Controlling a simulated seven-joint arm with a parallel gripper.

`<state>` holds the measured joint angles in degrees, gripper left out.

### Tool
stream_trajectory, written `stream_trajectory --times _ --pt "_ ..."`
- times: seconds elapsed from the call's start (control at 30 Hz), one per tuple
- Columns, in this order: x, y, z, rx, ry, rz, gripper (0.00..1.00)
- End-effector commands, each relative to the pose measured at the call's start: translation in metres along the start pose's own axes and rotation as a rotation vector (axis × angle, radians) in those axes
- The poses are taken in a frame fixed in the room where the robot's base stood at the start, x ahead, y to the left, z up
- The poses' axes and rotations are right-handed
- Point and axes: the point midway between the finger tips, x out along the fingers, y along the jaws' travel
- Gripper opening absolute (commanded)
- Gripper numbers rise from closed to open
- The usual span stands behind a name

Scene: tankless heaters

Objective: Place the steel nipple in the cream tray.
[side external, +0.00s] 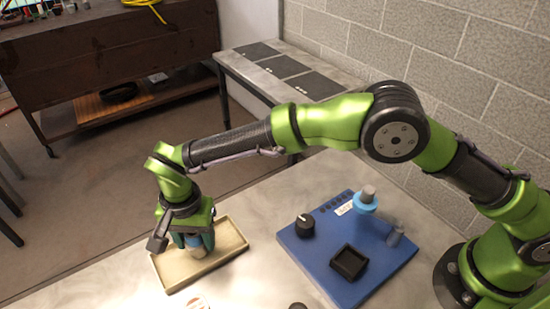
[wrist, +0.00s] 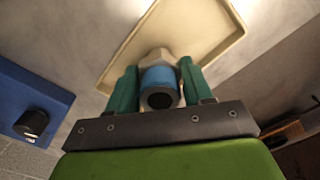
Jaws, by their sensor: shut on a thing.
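My gripper (side external: 197,238) points down over the cream tray (side external: 172,284) at the table's front left. In the wrist view its two green fingers (wrist: 160,84) are shut on the steel nipple (wrist: 155,57), from both sides. The nipple shows a pale hex-like end, a blue band and a dark round opening facing the camera. In the side view only a small part of the nipple (side external: 198,252) shows below the fingers, inside the tray's outline. I cannot tell whether it touches the tray floor. The visible tray floor is otherwise empty; its rim (wrist: 235,38) also shows in the wrist view.
A blue board (side external: 320,270) lies right of the tray, with a black knob (side external: 305,226), a black square holder (side external: 349,262) and a blue-collared grey post (side external: 366,197). A small pale round item (side external: 196,302) lies at the front edge of view. Bare table separates tray and board.

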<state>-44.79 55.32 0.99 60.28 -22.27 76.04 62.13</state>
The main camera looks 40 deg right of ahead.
Motion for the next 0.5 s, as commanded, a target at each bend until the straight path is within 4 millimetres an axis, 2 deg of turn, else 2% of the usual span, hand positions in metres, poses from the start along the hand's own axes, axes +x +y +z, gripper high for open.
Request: stream_trajectory --times 0.27,0.3,0.5 --pt "0.0054 -0.0003 -0.0001 -0.001 0.001 -0.001 0.11" --pt "0.0058 -0.0003 -0.0001 0.0 0.001 -0.001 0.52" --pt "0.0055 -0.0003 0.0 0.0 0.001 -0.001 0.8"
